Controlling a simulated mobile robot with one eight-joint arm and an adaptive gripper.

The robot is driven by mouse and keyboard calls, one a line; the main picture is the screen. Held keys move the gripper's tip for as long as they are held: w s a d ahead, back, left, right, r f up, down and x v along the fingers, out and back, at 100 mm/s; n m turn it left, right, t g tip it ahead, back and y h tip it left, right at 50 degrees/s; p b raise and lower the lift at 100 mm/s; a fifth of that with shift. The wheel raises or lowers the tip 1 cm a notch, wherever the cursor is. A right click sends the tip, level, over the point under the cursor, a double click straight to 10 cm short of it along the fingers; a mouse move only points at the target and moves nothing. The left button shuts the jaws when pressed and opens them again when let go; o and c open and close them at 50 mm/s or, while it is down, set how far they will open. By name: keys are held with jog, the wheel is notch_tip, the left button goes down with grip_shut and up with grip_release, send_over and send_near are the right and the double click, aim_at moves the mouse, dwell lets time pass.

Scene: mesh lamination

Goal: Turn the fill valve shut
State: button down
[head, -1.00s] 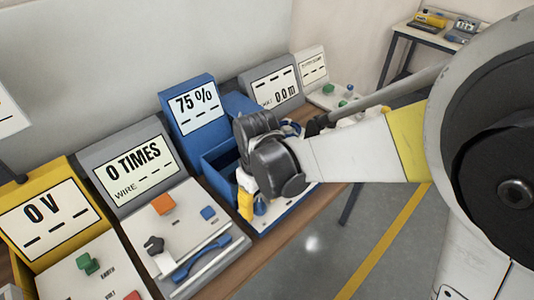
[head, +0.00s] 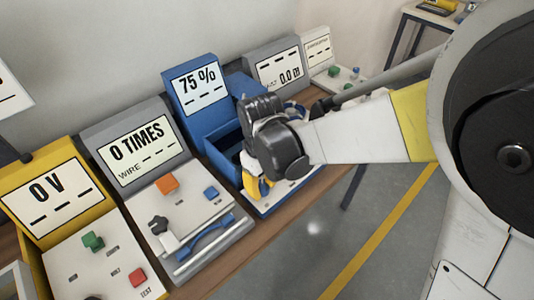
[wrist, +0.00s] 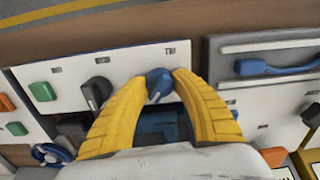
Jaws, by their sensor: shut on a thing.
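The fill valve appears to be the round blue knob (wrist: 158,83) on the white panel of the blue station (head: 292,203). My gripper (wrist: 159,86) has its two yellow fingers on either side of this knob, shut on it. In the head view my gripper (head: 258,188) is low over the front of the blue station, and its fingers and wrist hide the knob. The station's display (head: 199,88) reads 75 %.
Left of the blue station is a grey station with a "0 TIMES" display (head: 139,144), then a yellow one reading 0 V (head: 48,200). A black knob (wrist: 96,92) and a green button (wrist: 42,91) sit near my fingers. Floor in front is clear.

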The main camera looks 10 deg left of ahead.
aim_at(263, 184)
jog(key=n, duration=0.4)
jog(key=shift+n, duration=2.1)
jog(key=c, duration=2.2)
grip_release()
jog(key=o, duration=1.2)
jog(key=shift+r, duration=0.2)
notch_tip(263, 184, up, 12)
jog(key=shift+f, duration=0.15)
jog(key=shift+d, duration=0.1)
